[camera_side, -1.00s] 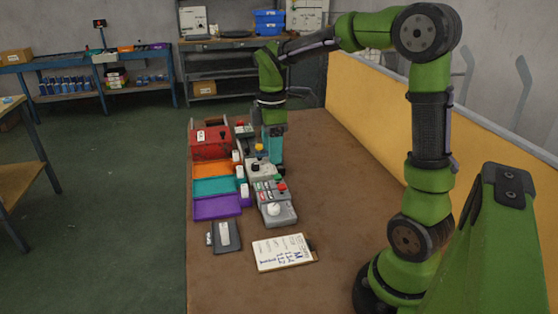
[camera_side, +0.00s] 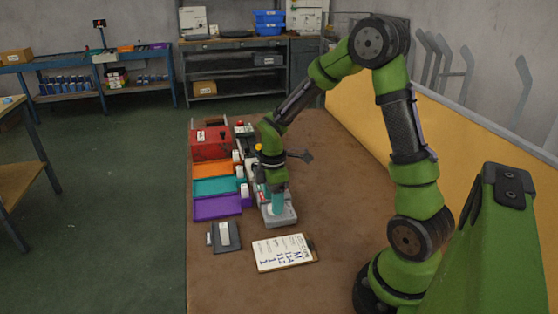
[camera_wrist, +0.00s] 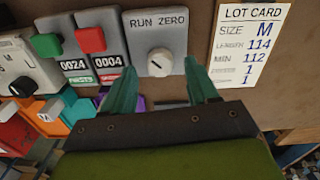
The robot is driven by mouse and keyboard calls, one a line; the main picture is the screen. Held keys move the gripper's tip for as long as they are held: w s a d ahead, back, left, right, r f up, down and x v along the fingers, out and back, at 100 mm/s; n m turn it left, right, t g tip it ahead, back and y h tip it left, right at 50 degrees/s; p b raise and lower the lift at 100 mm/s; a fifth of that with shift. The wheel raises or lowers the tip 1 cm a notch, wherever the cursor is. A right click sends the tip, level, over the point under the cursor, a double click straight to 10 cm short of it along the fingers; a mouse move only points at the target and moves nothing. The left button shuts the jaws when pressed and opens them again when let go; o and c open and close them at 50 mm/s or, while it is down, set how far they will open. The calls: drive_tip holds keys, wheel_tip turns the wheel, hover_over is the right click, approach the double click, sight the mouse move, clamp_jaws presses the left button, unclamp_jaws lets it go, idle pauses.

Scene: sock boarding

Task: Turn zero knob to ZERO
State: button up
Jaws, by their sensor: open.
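The zero knob (camera_wrist: 160,62) is a round white dial on a grey panel (camera_wrist: 150,25) in the wrist view. The words RUN and ZERO are printed above it, RUN on the left and ZERO on the right. A short dark mark slants across the knob's face; I cannot tell for sure which word it points to. My gripper (camera_wrist: 159,68) is open, its two teal fingers spread left and right of the knob, with a gap on each side. In the side view my gripper (camera_side: 277,205) is over the front grey box (camera_side: 282,221) and hides the knob.
Green (camera_wrist: 47,44) and red (camera_wrist: 90,38) buttons with counters reading 0024 and 0004 sit left of the panel. A lot card (camera_wrist: 250,40) lies to the right. Orange, teal and purple trays (camera_side: 217,207) stand left of the boxes. The bench to the right is clear.

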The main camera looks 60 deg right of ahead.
drive_tip(key=shift+f, duration=0.8)
drive_tip(key=shift+c, duration=0.4)
drive_tip(key=c, duration=1)
drive_tip(key=shift+o, duration=0.2)
